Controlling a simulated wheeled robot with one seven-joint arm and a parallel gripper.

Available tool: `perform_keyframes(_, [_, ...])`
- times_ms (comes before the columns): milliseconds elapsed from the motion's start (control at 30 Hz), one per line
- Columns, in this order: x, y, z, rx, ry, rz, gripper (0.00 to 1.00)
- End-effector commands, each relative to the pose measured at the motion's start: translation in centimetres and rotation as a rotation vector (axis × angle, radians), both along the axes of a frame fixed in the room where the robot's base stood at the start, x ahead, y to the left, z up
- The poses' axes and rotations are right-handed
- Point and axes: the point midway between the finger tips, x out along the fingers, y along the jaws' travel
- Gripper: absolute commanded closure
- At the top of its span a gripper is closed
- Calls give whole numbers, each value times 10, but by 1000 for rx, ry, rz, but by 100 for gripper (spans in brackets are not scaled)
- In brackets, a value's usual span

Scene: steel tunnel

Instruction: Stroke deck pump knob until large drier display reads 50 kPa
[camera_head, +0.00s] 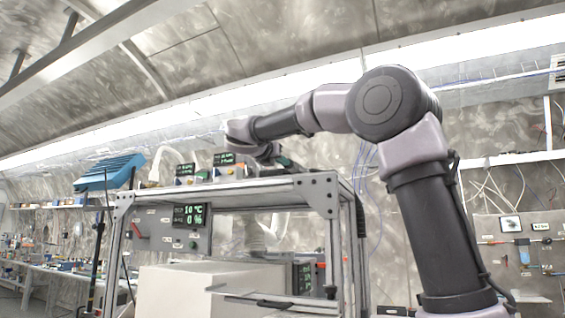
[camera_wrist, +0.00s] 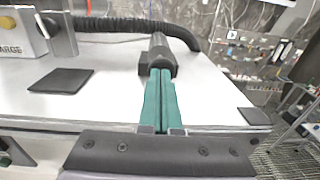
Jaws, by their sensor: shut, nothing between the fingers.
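My gripper (camera_wrist: 161,72) is shut and empty, its two green fingers pressed together. It also shows in the head view (camera_head: 285,161), just above the deck (camera_head: 250,188) of the metal frame. In the wrist view a black cylindrical part (camera_wrist: 160,48) with a ribbed black hose stands right at the fingertips; I cannot tell whether it is the pump knob or whether they touch. A pale unit (camera_wrist: 22,30) with a partly cut-off label ending "ARGE" stands at the left. Two green displays (camera_head: 224,158) (camera_head: 185,169) sit on the deck; their readings are too small to read.
A front panel display (camera_head: 190,215) below the deck seems to read 10 °C and 0 %. A large white box (camera_head: 205,290) is under the deck. Flat black pads (camera_wrist: 62,81) lie on the deck.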

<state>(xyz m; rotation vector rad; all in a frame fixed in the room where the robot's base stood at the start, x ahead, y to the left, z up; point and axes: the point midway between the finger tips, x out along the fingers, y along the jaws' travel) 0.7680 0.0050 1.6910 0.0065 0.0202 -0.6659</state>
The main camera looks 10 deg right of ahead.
Motion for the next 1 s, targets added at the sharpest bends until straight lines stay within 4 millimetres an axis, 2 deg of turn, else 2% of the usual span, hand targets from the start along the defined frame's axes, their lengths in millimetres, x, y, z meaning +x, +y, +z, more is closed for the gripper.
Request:
perform_keyframes(200, [2,-2,0,0,0,-2,100])
perform_keyframes(500, [28,-22,0,-1,-1,-5,100])
perform_keyframes(1000, [30,-24,2,-3,-2,-4,100])
